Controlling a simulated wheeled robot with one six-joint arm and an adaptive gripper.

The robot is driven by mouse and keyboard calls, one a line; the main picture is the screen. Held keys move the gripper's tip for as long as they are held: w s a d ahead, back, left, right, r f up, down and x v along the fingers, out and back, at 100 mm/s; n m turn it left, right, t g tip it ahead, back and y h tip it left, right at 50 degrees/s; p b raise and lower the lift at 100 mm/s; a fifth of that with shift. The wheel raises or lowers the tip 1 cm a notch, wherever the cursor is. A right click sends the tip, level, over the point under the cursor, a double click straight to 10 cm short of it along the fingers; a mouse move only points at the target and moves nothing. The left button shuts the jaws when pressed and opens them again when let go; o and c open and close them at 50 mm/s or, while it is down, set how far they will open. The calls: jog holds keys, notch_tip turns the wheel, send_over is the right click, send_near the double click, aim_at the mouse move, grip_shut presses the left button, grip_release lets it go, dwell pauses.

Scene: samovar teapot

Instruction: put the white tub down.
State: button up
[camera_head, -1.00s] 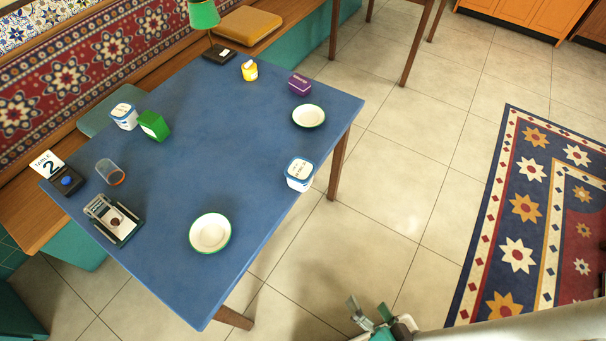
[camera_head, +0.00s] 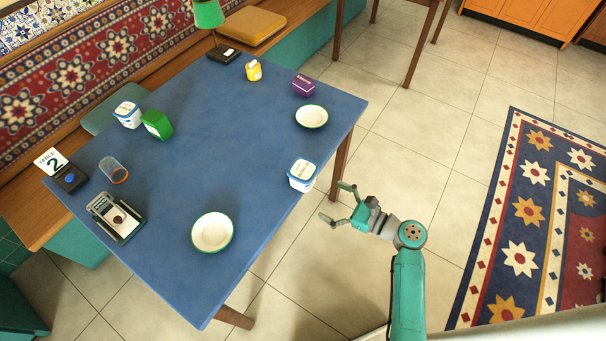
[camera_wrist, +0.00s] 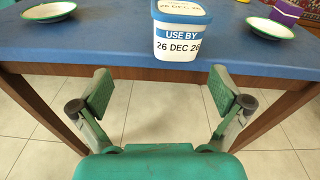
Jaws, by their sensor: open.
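A white tub (camera_head: 302,174) with a blue lid rim and a label stands upright on the blue table (camera_head: 252,130), close to its right edge. In the wrist view the tub (camera_wrist: 180,42) is straight ahead, and its label reads "USE BY 26 DEC 26". My gripper (camera_head: 338,203) is open and empty, off the table's right edge and apart from the tub. In the wrist view its two fingers (camera_wrist: 161,92) are spread wide, with the tub beyond and above them. A second white and blue tub (camera_head: 128,115) stands at the table's far left side.
White bowls with green rims stand either side of the near tub, one in front (camera_head: 212,232) and one behind (camera_head: 311,116). The table's middle is clear.

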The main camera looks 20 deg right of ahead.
aim_at(313, 178)
jog(key=shift+m+y, duration=0.3)
jog(key=shift+y, duration=0.4)
jog(key=w+r, duration=0.1)
jog(key=w+a+r, duration=0.1)
jog(key=w, duration=0.3)
jog(key=shift+w+a+r, duration=0.25)
jog(key=shift+r, duration=0.15)
jog(key=shift+w+d+x, duration=0.1)
jog(key=shift+d+x, duration=0.05)
jog(key=shift+x, duration=1.25)
jog(key=shift+w+d+x, duration=0.1)
jog(key=shift+x, duration=1.3)
jog(key=shift+r, duration=0.15)
jog(key=c, duration=1.3)
jog(key=shift+c, duration=0.2)
jog(key=shift+r, duration=0.1)
